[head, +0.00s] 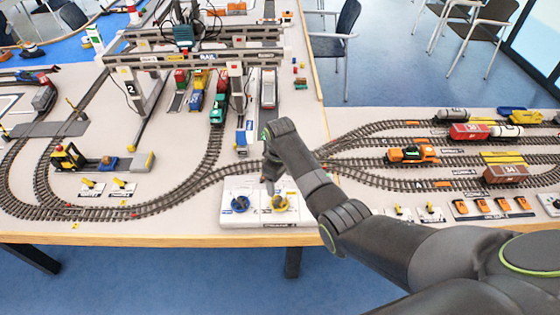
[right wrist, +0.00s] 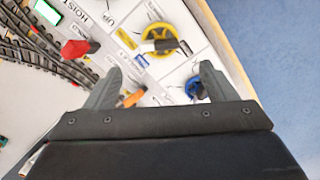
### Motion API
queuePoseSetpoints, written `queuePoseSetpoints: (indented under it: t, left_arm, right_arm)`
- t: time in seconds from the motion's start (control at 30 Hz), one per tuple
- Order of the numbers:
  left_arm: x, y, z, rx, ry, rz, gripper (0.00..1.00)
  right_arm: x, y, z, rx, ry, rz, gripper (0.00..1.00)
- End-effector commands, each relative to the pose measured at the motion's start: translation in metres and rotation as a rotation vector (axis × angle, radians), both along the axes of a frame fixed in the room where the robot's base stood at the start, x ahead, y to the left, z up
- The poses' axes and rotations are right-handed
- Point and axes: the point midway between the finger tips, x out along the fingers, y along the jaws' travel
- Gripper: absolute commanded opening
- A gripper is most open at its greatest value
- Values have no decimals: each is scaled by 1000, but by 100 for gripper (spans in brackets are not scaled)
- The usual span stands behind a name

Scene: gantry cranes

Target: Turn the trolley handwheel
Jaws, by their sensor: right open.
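A white control panel (head: 262,218) at the table's front edge carries a blue handwheel (head: 239,203) on the left and a yellow handwheel (head: 279,203) on the right. My right gripper (head: 270,185) is over the panel, near the yellow wheel. In the right wrist view my right gripper (right wrist: 160,70) is open and empty. There the yellow handwheel (right wrist: 165,40), with a dark crank knob, lies beyond the fingertips; the blue handwheel (right wrist: 195,88) is partly hidden behind the right finger. My left gripper is not in view.
A red lever (right wrist: 76,49) and an orange lever (right wrist: 133,98) stand on the panel beside the wheels. Curved rail tracks (head: 190,185) run behind the panel. A grey gantry crane (head: 205,58) stands farther back. An orange locomotive (head: 411,154) is on the right.

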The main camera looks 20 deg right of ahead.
Motion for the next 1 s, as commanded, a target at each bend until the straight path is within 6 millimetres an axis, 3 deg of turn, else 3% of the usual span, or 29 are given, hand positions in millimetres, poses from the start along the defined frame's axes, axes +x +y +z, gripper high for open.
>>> queuePoseSetpoints:
  t: [0.2, 0.4, 0.8, 1.0]
  left_arm:
    - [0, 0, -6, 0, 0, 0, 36]
    - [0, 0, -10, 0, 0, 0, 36]
    - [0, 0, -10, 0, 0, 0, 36]
    - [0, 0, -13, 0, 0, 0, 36]
  right_arm:
    - [2, 0, 40, 1, -6, 1, 78]
    - [1, 0, 67, 0, -4, 1, 78]
    - [0, 0, 77, 0, -1, 0, 78]
    - [1, 0, 76, 0, -1, -66, 53]
